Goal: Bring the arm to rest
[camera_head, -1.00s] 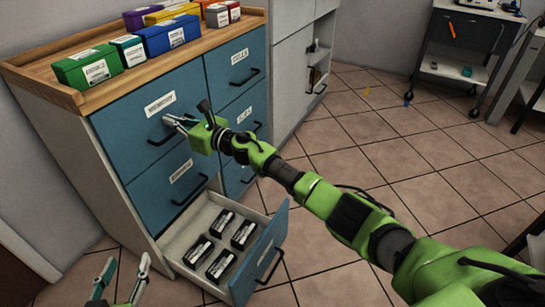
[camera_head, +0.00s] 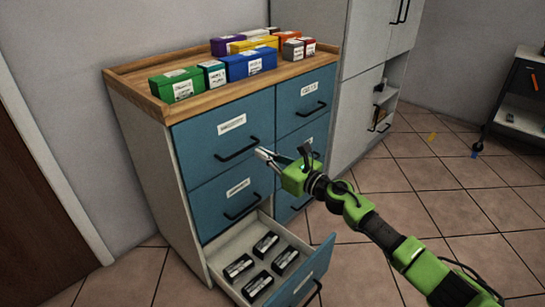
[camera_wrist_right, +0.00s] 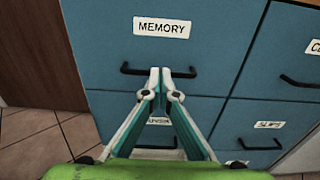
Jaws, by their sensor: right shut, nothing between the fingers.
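My right gripper (camera_head: 268,158) is in front of the blue drawer fronts of the cabinet, near the handle of the upper left drawer (camera_head: 205,140). In the right wrist view my right gripper (camera_wrist_right: 160,78) has its fingertips together, with nothing between them. There the fingertips overlap the middle of the black handle (camera_wrist_right: 130,70) under the label MEMORY; I cannot tell whether they touch it. My right arm (camera_head: 375,230) reaches in from the lower right. My left gripper is outside these views.
The bottom left drawer (camera_head: 222,258) is pulled open and holds several black boxes (camera_head: 265,243). Coloured boxes, among them a green one (camera_head: 177,85), stand on the wooden top (camera_head: 140,88). The tiled floor (camera_head: 455,210) to the right is mostly clear, with small scraps near the back.

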